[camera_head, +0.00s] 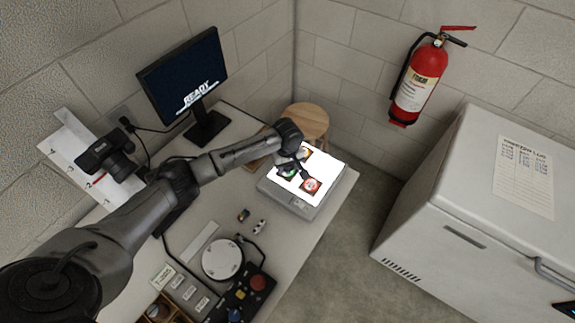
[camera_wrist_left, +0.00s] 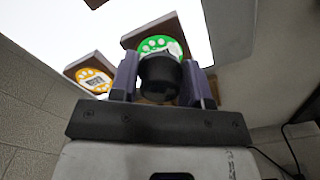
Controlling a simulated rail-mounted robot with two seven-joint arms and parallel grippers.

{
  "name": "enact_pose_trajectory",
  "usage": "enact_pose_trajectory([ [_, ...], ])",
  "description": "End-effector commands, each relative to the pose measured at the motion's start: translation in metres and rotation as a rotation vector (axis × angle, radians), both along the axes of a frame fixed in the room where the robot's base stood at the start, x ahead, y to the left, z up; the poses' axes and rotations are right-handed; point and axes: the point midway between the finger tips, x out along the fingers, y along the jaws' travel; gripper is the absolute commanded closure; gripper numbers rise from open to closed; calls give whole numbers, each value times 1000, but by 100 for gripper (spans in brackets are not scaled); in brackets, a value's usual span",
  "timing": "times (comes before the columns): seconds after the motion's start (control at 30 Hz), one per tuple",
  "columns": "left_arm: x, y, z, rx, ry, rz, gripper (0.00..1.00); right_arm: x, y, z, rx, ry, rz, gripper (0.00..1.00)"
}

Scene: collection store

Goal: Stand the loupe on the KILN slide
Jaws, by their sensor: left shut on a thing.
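My left gripper (camera_head: 298,168) is over the bright light box (camera_head: 328,167). In the left wrist view my left gripper (camera_wrist_left: 160,78) is shut on a black cylindrical loupe (camera_wrist_left: 160,74). Behind the loupe lies a slide with a green disc (camera_wrist_left: 155,44), partly covered by it. A slide with an orange disc (camera_wrist_left: 92,79) lies to its left. The head view shows the orange slide (camera_head: 306,152), the green slide (camera_head: 287,172) and a red slide (camera_head: 311,186). The slide lettering is not legible. I cannot tell whether the loupe touches the green slide.
A monitor (camera_head: 185,75) stands at the back of the desk, with a camera (camera_head: 108,153) to its left. A control panel (camera_head: 243,296) and a round white disc (camera_head: 222,259) lie nearer. A wooden stool (camera_head: 306,118) is behind the light box; a white chest (camera_head: 480,205) stands right.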

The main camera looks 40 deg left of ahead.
Motion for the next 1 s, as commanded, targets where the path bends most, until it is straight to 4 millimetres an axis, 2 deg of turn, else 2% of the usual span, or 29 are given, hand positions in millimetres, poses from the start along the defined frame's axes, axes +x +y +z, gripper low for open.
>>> enact_pose_trajectory([
  [0.13, 0, 0, -2, 0, 1, 0, 80, 0, 0, 2, 1, 0, -1, 57],
  [0.17, 0, 0, -3, 0, 1, 0, 56, 0, 1, 2, 2, 0, -2, 57],
  [0.4, 0, 0, -3, 1, 1, 0, 33, 0, 2, 1, 5, 0, -4, 57],
  [0.73, 0, 0, 1, 1, -2, 0, 31, 0, 2, -1, 8, 0, -5, 57],
  [0.87, 1, 0, 18, 0, -2, 0, 31, 0, 2, 5, 8, 1, -5, 57],
  [1.0, 1, 0, 45, 1, -3, 0, 31, 0, 2, 12, 7, 1, -4, 57],
])
